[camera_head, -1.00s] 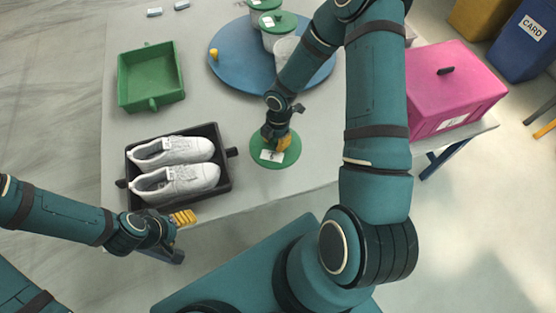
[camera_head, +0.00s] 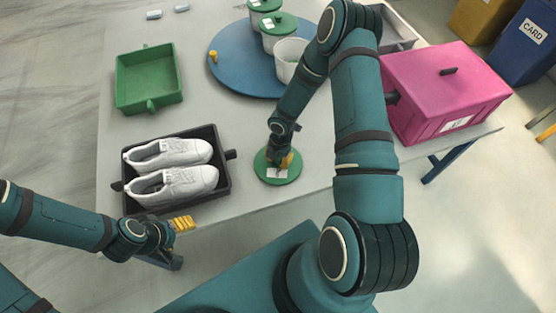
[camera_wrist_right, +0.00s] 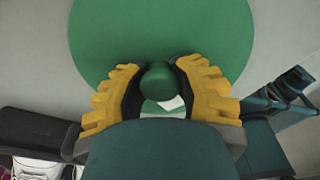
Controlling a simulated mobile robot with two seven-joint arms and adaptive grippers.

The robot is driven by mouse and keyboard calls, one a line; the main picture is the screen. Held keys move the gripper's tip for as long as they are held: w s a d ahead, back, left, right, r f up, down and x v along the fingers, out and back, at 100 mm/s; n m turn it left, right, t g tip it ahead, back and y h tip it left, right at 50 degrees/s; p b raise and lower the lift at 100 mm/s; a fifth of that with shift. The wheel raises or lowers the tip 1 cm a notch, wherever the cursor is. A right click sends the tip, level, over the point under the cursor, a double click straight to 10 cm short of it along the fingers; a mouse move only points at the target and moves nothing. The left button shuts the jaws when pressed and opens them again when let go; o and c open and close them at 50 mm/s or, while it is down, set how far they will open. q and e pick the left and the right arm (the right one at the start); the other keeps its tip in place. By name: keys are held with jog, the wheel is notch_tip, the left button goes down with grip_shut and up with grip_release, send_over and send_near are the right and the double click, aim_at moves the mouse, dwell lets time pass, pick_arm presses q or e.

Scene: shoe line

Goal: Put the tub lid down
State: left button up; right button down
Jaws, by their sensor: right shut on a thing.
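The tub lid (camera_head: 277,178) is a round green disc with a white label and a knob. It is at the front of the grey table, right of the shoe tray; whether it touches the table is hard to tell. My right gripper (camera_head: 285,160) is above the lid, and its yellow fingers are shut on the lid's knob. In the right wrist view the green knob (camera_wrist_right: 158,82) sits between the two fingers (camera_wrist_right: 160,95). My left gripper (camera_head: 183,223) is at the table's front edge, below the tray; its finger gap is not clear.
A black tray (camera_head: 225,180) holds two white shoes (camera_head: 175,185). An empty green tray (camera_head: 149,101) stands at the back left. A blue round board (camera_head: 235,80) bears an open white tub (camera_head: 289,60) and lidded tubs (camera_head: 279,38). A pink box (camera_head: 440,95) stands at right.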

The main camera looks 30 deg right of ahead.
jog(key=shift+f, duration=0.15)
jog(key=c, duration=0.7)
grip_release()
jog(key=shift+c, duration=0.2)
